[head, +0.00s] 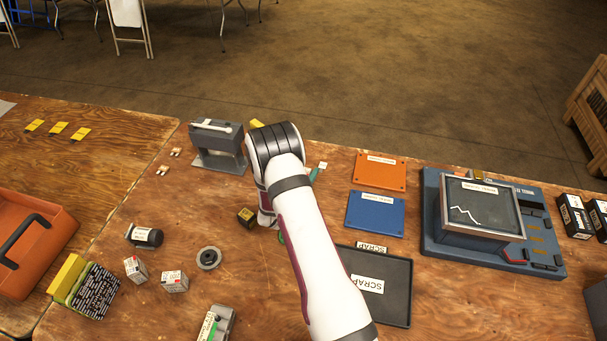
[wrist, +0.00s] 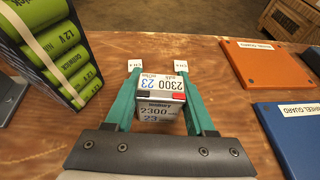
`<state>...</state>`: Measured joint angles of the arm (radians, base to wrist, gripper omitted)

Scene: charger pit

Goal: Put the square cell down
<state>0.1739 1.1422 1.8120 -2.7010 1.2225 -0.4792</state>
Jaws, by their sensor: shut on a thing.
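The square cell (wrist: 160,90) is a small box with white label faces printed "2300" and "23", and blue, red and dark patches. In the wrist view it sits between the two teal fingers of my gripper (wrist: 158,72), which is shut on it. Bare wooden table shows beyond it; I cannot tell whether the cell touches the wood. In the head view my white arm hides the cell and most of the gripper; only a bit of teal finger shows right of the wrist.
Left in the wrist view stands a pack of green cells (wrist: 62,60). An orange plate (head: 380,171), a blue plate (head: 375,213) and a black scrap tray (head: 398,290) lie right of my arm. A grey device (head: 217,140) stands behind left; small boxes (head: 174,281) lie front left.

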